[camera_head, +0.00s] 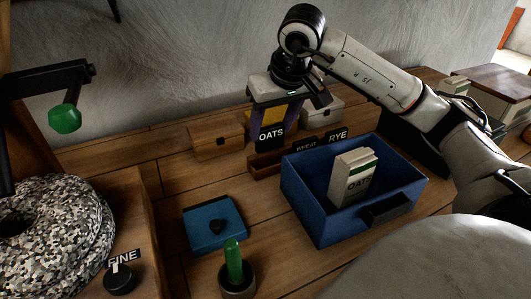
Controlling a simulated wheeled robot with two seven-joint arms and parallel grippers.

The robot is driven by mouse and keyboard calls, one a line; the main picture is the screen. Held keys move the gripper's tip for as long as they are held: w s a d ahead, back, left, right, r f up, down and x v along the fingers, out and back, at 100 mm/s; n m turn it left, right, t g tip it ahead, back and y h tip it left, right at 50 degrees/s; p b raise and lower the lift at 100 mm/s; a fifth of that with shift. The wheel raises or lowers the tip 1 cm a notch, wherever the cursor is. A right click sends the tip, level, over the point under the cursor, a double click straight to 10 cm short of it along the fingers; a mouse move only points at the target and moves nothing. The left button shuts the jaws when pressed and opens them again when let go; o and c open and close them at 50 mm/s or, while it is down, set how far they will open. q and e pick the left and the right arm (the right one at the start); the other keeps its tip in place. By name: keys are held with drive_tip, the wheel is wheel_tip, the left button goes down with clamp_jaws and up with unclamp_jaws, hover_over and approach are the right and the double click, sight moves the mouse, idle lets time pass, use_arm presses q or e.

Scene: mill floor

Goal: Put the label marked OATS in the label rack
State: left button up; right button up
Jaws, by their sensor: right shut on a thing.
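The black OATS label (271,136), with white letters, is upright in my right gripper (274,122), whose arm comes in from the right. The gripper points down and is shut on the label, with a yellow part showing between its fingers. The label rack (264,169) is a low wooden strip behind the blue drawer box. The WHEAT label (306,147) and RYE label (338,136) stand in its middle and right parts. The OATS label is over the rack's left end; I cannot tell whether it touches the rack. My left gripper is not in view.
An open blue box (308,205) with an OATS packet (354,178) stands in front of the rack. Small wooden box (215,141) and pale box (322,110) sit behind. A millstone (60,225) is left.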

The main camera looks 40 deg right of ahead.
sight(271, 148)
drive_tip(key=shift+f, duration=3.1)
drive_tip(key=shift+f+b, duration=0.15)
drive_tip(key=shift+b, duration=0.15)
drive_tip(key=o, duration=1.1)
drive_tip(key=shift+o, duration=0.2)
drive_tip(key=shift+r, duration=0.4)
drive_tip(key=p+v, duration=0.1)
drive_tip(key=v, duration=1)
drive_tip(key=shift+s+r, duration=0.2)
drive_tip(key=shift+s, duration=0.05)
drive_tip(key=shift+a, duration=0.1)
